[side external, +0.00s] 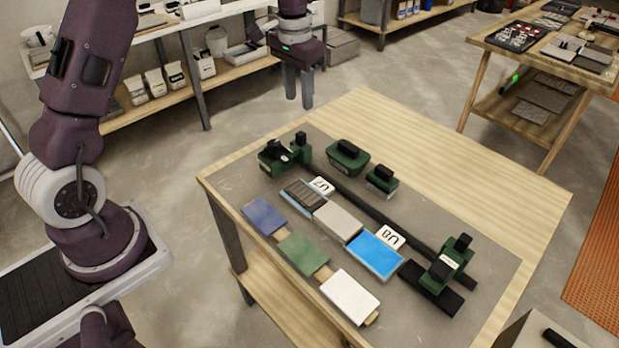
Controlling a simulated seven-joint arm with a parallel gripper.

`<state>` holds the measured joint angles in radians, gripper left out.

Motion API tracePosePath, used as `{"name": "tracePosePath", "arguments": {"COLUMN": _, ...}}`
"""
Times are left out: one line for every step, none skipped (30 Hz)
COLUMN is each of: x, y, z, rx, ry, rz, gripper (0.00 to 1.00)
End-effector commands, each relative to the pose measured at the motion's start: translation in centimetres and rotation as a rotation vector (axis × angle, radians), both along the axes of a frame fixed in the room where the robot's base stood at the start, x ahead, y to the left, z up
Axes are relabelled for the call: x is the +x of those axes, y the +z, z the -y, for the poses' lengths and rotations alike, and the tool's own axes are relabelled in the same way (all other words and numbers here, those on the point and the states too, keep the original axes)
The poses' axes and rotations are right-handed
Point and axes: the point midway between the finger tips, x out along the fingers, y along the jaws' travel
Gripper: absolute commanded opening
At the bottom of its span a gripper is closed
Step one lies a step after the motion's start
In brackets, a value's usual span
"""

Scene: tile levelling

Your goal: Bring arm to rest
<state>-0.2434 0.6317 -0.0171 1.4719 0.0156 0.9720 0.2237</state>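My gripper (299,100) hangs at the top middle, fingers pointing down, in the air beyond the table's far left edge. Its two fingers are apart with nothing between them. On the worktable (455,165) a row of tiles lies on a grey mat (238,182): a dark ribbed tile (304,195), a grey tile (338,222) and a blue tile (374,256). In front lie a dark blue tile (264,217), a green tile (302,254) and a white tile (350,296). White cards marked U7 (322,186) and U8 (390,237) stand beside the row.
A long dark bar (380,208) with green end blocks (447,262) runs behind the tiles. Two green black-handled tools (348,156) (382,178) stand behind it. Shelving (190,92) is behind my arm; another bench (490,45) stands at upper right. The table's back strip is clear.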

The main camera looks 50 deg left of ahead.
Motion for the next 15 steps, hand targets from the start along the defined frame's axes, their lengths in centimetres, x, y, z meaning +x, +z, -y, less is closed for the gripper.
{"name": "tracePosePath", "arguments": {"x": -2.0, "y": 3.7, "z": 1.5, "rx": 0.009, "ry": -0.004, "rz": 0.044, "gripper": 0.40}}
{"name": "tracePosePath", "arguments": {"x": -3.5, "y": 5.6, "z": 2.5, "rx": 0.013, "ry": -0.006, "rz": 0.069, "gripper": 0.40}}
{"name": "tracePosePath", "arguments": {"x": -5.7, "y": 8.0, "z": 3.6, "rx": 0.018, "ry": -0.006, "rz": 0.101, "gripper": 0.40}}
{"name": "tracePosePath", "arguments": {"x": -7.5, "y": 9.5, "z": 4.5, "rx": 0.020, "ry": -0.007, "rz": 0.126, "gripper": 0.40}}
{"name": "tracePosePath", "arguments": {"x": -9.3, "y": 10.8, "z": 5.3, "rx": 0.021, "ry": -0.005, "rz": 0.151, "gripper": 0.40}}
{"name": "tracePosePath", "arguments": {"x": -11.9, "y": 12.2, "z": 6.3, "rx": 0.022, "ry": -0.006, "rz": 0.185, "gripper": 0.40}}
{"name": "tracePosePath", "arguments": {"x": -13.9, "y": 13.1, "z": 7.0, "rx": 0.022, "ry": -0.005, "rz": 0.211, "gripper": 0.40}}
{"name": "tracePosePath", "arguments": {"x": -15.9, "y": 13.8, "z": 7.7, "rx": 0.020, "ry": -0.006, "rz": 0.236, "gripper": 0.40}}
{"name": "tracePosePath", "arguments": {"x": -18.6, "y": 14.3, "z": 8.4, "rx": 0.018, "ry": -0.006, "rz": 0.268, "gripper": 0.40}}
{"name": "tracePosePath", "arguments": {"x": -20.5, "y": 14.5, "z": 8.9, "rx": 0.015, "ry": -0.005, "rz": 0.292, "gripper": 0.40}}
{"name": "tracePosePath", "arguments": {"x": -22.3, "y": 14.5, "z": 9.3, "rx": 0.010, "ry": -0.005, "rz": 0.314, "gripper": 0.40}}
{"name": "tracePosePath", "arguments": {"x": -24.5, "y": 14.3, "z": 9.8, "rx": 0.005, "ry": -0.005, "rz": 0.340, "gripper": 0.40}}
{"name": "tracePosePath", "arguments": {"x": -25.8, "y": 14.0, "z": 10.0, "rx": 0.001, "ry": -0.004, "rz": 0.359, "gripper": 0.40}}
{"name": "tracePosePath", "arguments": {"x": -27.1, "y": 13.7, "z": 10.2, "rx": -0.002, "ry": -0.005, "rz": 0.375, "gripper": 0.40}}
{"name": "tracePosePath", "arguments": {"x": -28.4, "y": 13.3, "z": 10.4, "rx": -0.008, "ry": -0.003, "rz": 0.393, "gripper": 0.40}}
